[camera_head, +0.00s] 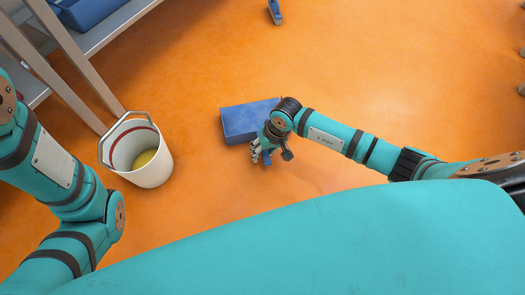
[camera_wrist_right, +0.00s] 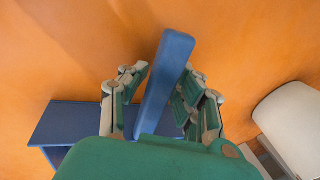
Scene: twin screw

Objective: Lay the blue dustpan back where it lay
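The blue dustpan (camera_head: 248,119) is low over or on the orange floor in the middle of the head view; I cannot tell whether it touches the floor. My right gripper (camera_head: 266,152) is at its near side, pointing down. In the right wrist view the blue handle (camera_wrist_right: 165,80) runs between the two fingers of the right gripper (camera_wrist_right: 166,72). The fingertips look closed against both sides of it. The dustpan's body (camera_wrist_right: 72,122) shows behind the fingers, partly hidden by the hand. My left gripper is out of view.
A white bucket (camera_head: 150,172) with something yellow inside stands left of the dustpan; it also shows at the right of the wrist view (camera_wrist_right: 292,125). A metal shelf (camera_head: 105,35) is at the upper left. A small blue object (camera_head: 275,12) lies at the top. Floor right of the dustpan is clear.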

